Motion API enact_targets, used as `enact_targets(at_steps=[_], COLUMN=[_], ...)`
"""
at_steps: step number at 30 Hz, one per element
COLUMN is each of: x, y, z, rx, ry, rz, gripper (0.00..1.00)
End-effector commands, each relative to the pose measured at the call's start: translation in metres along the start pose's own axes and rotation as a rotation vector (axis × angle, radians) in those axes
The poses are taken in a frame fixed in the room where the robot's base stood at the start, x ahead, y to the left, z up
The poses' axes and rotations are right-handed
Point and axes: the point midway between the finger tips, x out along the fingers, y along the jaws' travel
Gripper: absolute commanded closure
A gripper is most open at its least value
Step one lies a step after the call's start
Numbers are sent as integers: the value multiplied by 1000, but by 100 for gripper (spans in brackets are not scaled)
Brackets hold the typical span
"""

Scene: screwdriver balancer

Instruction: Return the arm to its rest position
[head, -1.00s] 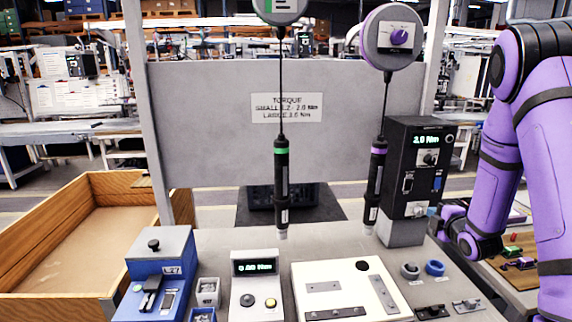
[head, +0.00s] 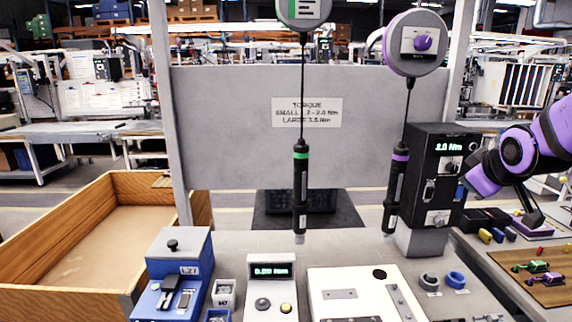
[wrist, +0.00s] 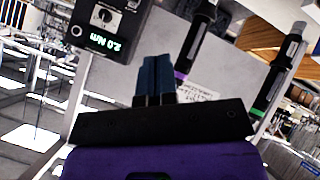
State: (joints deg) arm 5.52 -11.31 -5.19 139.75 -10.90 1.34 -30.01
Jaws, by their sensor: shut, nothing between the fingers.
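My gripper (head: 460,190) is at the right in the head view, at the end of my purple arm. Its blue fingers are shut together with nothing between them, and they also show in the wrist view (wrist: 157,72). In the head view the fingertips appear against the right edge of the dark controller box (head: 432,180), which reads 2.0 Nm. I cannot tell how large the gap is. The arm reaches in from the right edge, bent at the wrist.
Two screwdrivers hang from balancers: one with a green band (head: 300,190), one with a purple band (head: 396,190). The bench below holds a blue station (head: 178,275), a grey torque tester (head: 271,290) and a white plate (head: 365,295). A side table at right carries small parts (head: 540,266).

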Motion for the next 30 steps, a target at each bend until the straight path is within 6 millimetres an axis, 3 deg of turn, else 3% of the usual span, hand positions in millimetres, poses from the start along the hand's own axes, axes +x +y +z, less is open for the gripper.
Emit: enact_targets(at_steps=[1,12,18,24,30], x=[-18,-132,-183,-206,-209], y=[-6,-64,-95,-111,-113], z=[0,28,52,66,67], rx=[40,356,482,540,549], ry=[-12,-194,-291,-349,-357], rz=[-15,-160,-219,-246,-250], gripper=[100,100,100,100,100])
